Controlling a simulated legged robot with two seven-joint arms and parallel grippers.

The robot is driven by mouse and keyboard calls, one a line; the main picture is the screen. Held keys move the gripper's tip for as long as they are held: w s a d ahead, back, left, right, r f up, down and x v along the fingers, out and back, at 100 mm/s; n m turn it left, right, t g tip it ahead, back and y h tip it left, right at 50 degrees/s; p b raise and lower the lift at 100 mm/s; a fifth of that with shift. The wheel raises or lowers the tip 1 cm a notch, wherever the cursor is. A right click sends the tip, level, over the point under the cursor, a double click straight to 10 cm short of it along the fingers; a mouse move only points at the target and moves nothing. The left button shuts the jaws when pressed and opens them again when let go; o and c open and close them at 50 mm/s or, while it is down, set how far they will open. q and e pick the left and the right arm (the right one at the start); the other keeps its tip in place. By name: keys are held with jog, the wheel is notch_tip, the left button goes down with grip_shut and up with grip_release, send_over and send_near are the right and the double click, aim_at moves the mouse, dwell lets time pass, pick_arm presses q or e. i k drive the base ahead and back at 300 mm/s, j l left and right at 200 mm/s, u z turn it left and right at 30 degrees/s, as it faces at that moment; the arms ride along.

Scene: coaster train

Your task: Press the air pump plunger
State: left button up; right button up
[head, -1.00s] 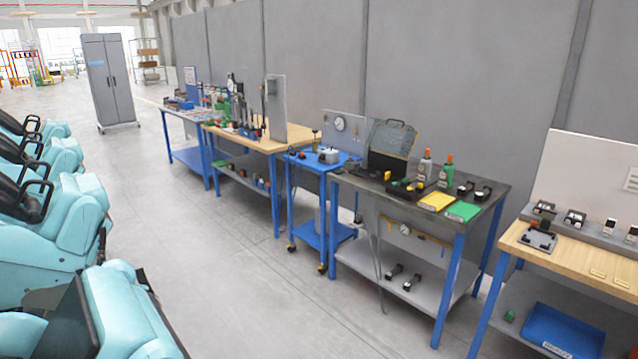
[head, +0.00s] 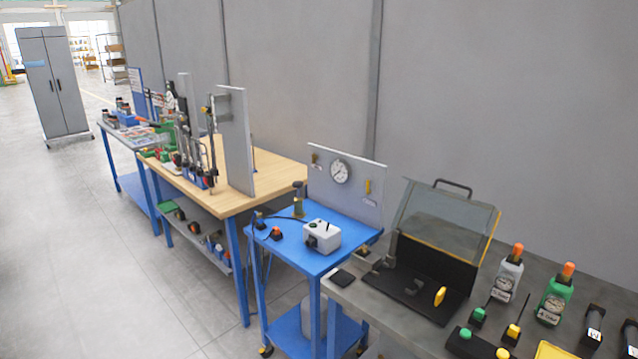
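No part labelled as an air pump can be read in the head view. On the blue cart (head: 275,237) stands a small upright fitting (head: 298,204) with a dark top and a brass-coloured lower part, which may be the pump with its plunger up; it is too small to tell. Beside it is a light grey box (head: 323,236) with a dark knob on its front and a short lever on top. Behind them is a grey panel with a round dial gauge (head: 340,171). Neither of my grippers is in view.
A wooden-topped bench (head: 262,178) with a tall grey plate (head: 235,142) stands left of the cart. A dark bench with an open clear-lidded case (head: 447,225) and bottles stands at the right. The floor (head: 110,270) at the left is clear.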

aim_at(297, 185)
jog(key=i+j, duration=0.1)
jog(key=i, duration=0.75)
jog(key=i+j, duration=0.35)
jog(key=i+j+z, duration=0.15)
jog(key=i+j, duration=0.55)
jog(key=j, duration=0.15)
jog(key=i+j+z, duration=0.15)
jog(key=i+j, duration=0.55)
jog(key=j, duration=0.2)
jog(key=z, duration=0.05)
